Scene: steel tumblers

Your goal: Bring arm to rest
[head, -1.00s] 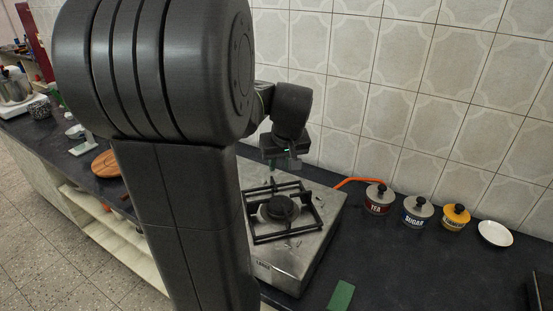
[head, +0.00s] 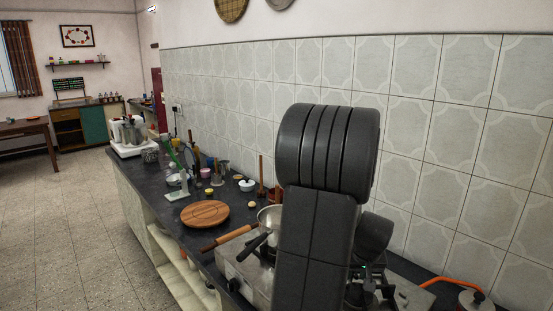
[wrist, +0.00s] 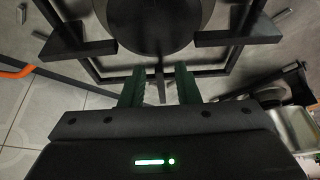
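My gripper (wrist: 159,88) shows in the wrist view with its two green fingers apart and nothing held between them. Beyond the fingers are a round dark burner (wrist: 152,22) and the black pan support (wrist: 238,37) of the stove. In the head view my arm's dark links cover the middle right, and my gripper is mostly hidden low behind them. The steel stove (head: 247,283) shows beside my arm, partly covered by it. I cannot tell whether the fingers touch the pan support.
A pan (head: 268,217) with a dark handle and a rolling pin (head: 230,237) are left of my arm. A round wooden board (head: 205,213) lies on the dark counter (head: 160,187). An orange hose (head: 450,281) runs at right. The tiled wall stands behind; floor at left is clear.

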